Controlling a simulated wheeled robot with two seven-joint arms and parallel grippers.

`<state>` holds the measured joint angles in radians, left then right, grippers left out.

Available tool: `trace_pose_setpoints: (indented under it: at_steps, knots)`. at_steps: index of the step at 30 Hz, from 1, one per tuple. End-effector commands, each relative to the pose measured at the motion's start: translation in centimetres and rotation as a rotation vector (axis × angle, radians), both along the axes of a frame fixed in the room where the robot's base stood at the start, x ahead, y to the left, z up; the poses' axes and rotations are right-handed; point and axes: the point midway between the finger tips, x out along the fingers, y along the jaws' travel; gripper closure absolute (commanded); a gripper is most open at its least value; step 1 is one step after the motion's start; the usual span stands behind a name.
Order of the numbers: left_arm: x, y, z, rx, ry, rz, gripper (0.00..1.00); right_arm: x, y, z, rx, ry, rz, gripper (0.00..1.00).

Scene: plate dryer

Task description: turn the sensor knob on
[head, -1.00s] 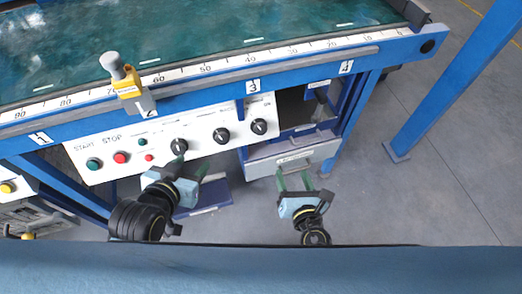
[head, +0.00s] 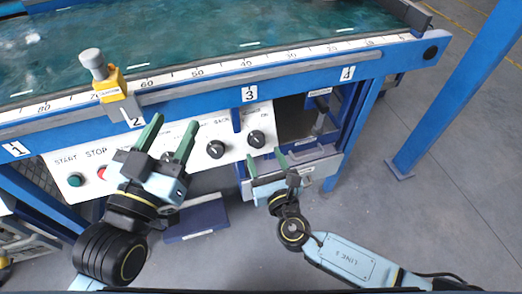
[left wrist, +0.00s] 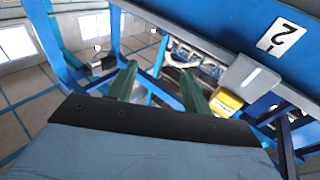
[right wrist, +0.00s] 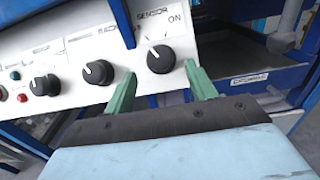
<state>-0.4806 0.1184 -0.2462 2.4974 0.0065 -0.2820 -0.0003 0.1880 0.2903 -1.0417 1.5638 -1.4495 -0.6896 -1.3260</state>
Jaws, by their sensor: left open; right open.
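The sensor knob (head: 256,139) is a round black knob at the right end of the white control panel. In the right wrist view the sensor knob (right wrist: 160,58) sits below the "SENSOR" label, with "ON" to its upper right. Its white mark points up and left, away from "ON". My right gripper (head: 265,155) is open and empty, just below and in front of the knob. In the right wrist view its green fingertips (right wrist: 160,70) stand on either side of the knob, apart from it. My left gripper (head: 173,122) is open and empty before the panel's left part.
Two similar black knobs, one of them the middle knob (head: 215,149), sit left of the sensor knob. A red button (head: 103,173) and a green button (head: 75,180) are further left. The table's blue rail (head: 200,102) runs above, with a yellow clamp (head: 110,88) on it.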

Motion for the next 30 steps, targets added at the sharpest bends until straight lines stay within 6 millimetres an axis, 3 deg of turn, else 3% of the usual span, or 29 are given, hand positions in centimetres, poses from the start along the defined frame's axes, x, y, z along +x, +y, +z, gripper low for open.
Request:
trace_pose_setpoints:
  at_steps: [9, 21, 30]
  knots:
    - [-1.0, -0.4, 3.5, -0.071, -0.219, -0.015, 0.50, 3.0, 1.0, 0.0, 0.001, 0.000, 0.000, 0.44]
    - [-1.3, -0.4, 4.2, -0.083, -0.257, -0.016, 0.50, 3.5, 1.2, 0.0, 0.001, 0.001, 0.001, 0.44]
    - [-1.2, -0.4, 4.2, -0.083, -0.256, -0.016, 0.50, 3.5, 1.1, 0.0, 0.001, 0.001, 0.001, 0.81]
